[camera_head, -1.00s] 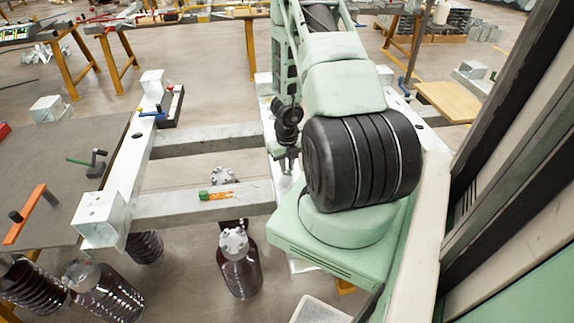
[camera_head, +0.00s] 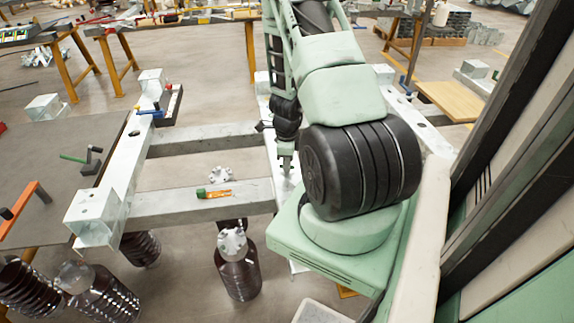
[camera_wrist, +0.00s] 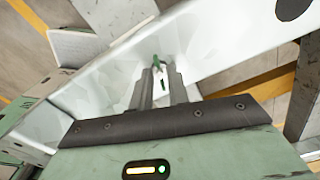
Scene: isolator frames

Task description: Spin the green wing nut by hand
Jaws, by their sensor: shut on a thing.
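The green wing nut (camera_wrist: 156,61) shows in the wrist view at the fingertips, on the pale metal beam (camera_wrist: 110,85). Only a small part of it shows; the fingers cover the rest. My gripper (camera_wrist: 160,78) is shut on it, with its two dark fingers close together. In the head view my gripper (camera_head: 286,165) points down at the right-hand pale beam (camera_head: 267,145) of the frame. The wing nut itself cannot be made out there.
Grey crossbars (camera_head: 205,202) join the right-hand beam to a left beam (camera_head: 125,175). A small green and orange item (camera_head: 214,193) lies on the near crossbar. A blue-handled clamp (camera_head: 158,110) sits on the left beam.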

